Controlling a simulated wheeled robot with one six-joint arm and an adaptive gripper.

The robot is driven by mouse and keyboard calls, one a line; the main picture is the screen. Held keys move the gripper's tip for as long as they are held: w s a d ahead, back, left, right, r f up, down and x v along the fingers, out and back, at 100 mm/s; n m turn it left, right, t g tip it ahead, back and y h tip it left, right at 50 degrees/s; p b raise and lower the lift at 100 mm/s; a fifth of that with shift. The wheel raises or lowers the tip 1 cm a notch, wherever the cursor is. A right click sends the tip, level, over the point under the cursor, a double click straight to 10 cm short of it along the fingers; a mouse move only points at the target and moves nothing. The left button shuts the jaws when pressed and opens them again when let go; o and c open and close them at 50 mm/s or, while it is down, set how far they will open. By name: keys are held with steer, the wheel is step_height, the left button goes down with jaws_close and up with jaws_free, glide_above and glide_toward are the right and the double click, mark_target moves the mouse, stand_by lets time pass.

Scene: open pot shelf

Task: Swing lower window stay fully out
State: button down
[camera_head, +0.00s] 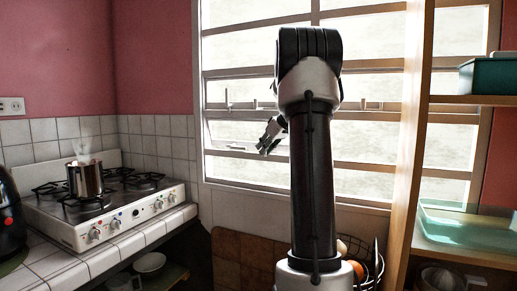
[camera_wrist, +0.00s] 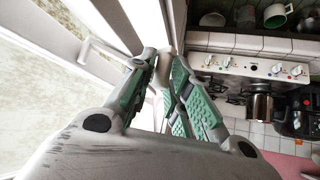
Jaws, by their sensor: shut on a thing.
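My gripper (camera_head: 266,146) is at the lower part of the window, left of my arm, in the head view. In the wrist view my gripper (camera_wrist: 164,72) has its green-padded fingers shut on a pale piece, seemingly the lower window stay (camera_wrist: 164,54). Only a short part of the stay shows between the fingertips; the rest is hidden by the fingers and frame. In the head view I cannot make out the held part. The window frame (camera_head: 245,76) is pale, with several horizontal bars.
A stove (camera_head: 118,212) with a steaming metal pot (camera_head: 86,180) stands left of the window. A wooden shelf (camera_head: 470,100) with teal trays stands at right. A pale bracket-like handle (camera_wrist: 104,46) sticks out from the window frame near my gripper in the wrist view.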

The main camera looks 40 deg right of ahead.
steer(key=shift+s+d+f+n+y, duration=0.15)
steer(key=shift+d+n+y, duration=0.2)
steer(key=shift+n+y, duration=0.3)
steer(key=shift+s+d+r+n+y, duration=0.15)
steer(key=shift+d+n+y, duration=0.25)
steer(key=shift+n, duration=0.35)
steer(key=shift+a+f, duration=0.1)
steer(key=shift+f, duration=0.05)
steer(key=c, duration=1.4)
jaws_free()
steer(key=shift+c, duration=0.2)
steer(key=v, duration=1.2)
steer(key=shift+w, duration=0.15)
